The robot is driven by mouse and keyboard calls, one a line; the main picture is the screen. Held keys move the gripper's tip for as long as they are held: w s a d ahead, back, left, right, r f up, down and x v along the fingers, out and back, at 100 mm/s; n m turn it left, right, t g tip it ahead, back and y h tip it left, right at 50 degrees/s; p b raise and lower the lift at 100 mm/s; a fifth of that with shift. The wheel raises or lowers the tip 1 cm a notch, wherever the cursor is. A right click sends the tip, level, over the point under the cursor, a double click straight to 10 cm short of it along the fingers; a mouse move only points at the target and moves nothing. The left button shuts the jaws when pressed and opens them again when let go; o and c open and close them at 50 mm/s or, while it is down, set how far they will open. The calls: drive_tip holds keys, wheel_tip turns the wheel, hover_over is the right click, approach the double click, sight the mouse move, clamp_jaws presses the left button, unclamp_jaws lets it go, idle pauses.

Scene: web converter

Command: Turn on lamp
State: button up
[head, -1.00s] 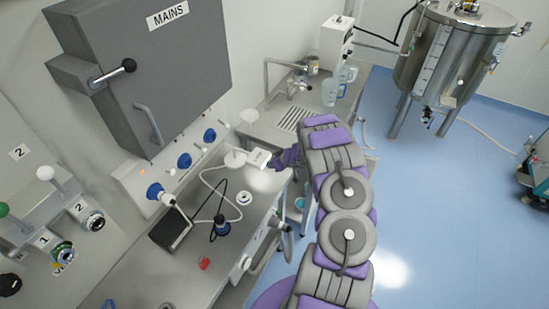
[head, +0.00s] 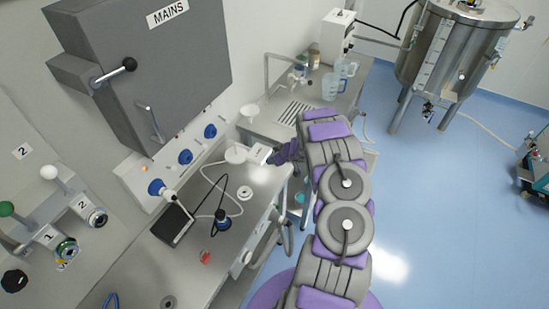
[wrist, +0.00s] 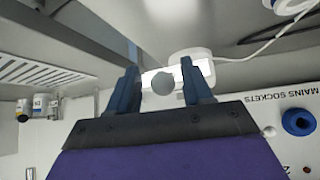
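A white device with a round disc (head: 236,154) and a box-like head (head: 258,154) is at the far end of the steel bench; it looks like the lamp. A pale cable runs from it. My gripper (head: 278,154) is just right of the box-like head, its fingers pointing toward it. In the wrist view, my gripper (wrist: 161,88) has its two blue fingers apart. A round grey knob-like part (wrist: 163,83) shows between them, and the white device (wrist: 190,58) is behind the right finger. Contact cannot be told. A bright patch lies on the bench below the device.
A grey MAINS box (head: 140,70) hangs on the wall above a row of blue sockets (head: 185,157). A black plate (head: 172,224) and a blue plug (head: 221,222) lie on the bench (head: 200,265). Jugs (head: 338,82) stand behind. The blue floor at right is mostly clear.

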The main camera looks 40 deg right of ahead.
drive_tip(key=shift+s+a+r, duration=0.1)
drive_tip(key=shift+r, duration=0.05)
drive_tip(key=v, duration=1.7)
drive_tip(key=shift+b, duration=0.35)
drive_tip(key=shift+d, duration=0.25)
